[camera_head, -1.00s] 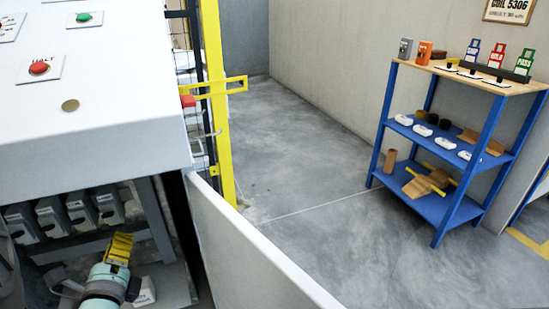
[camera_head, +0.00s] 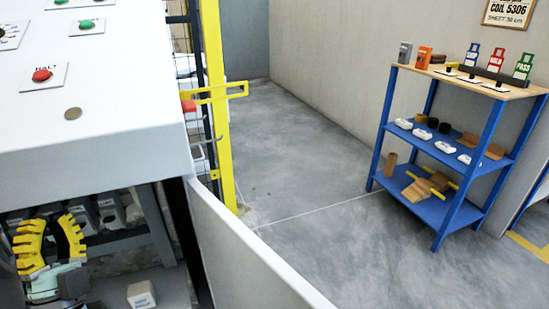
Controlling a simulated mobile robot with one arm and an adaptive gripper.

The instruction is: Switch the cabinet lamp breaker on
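The open cabinet (camera_head: 165,225) is at the lower left, under a white sloped panel. Inside it is a row of grey switch-like units (camera_head: 109,210), which may be the breakers. Their labels and lever positions are too small to read, and I cannot tell which is the lamp breaker. My gripper (camera_head: 50,225) is in front of the row's left part and hides some of it. Its two yellow fingers point up and are spread apart, with nothing seen between them. I cannot tell whether it touches a unit.
A pale labelled block (camera_head: 141,294) sits low in the cabinet, right of my gripper. The panel above bears a red button (camera_head: 42,75) and green buttons. A light barrier panel (camera_head: 250,260) and yellow post (camera_head: 216,110) stand right. A blue shelf (camera_head: 450,150) is beyond clear floor.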

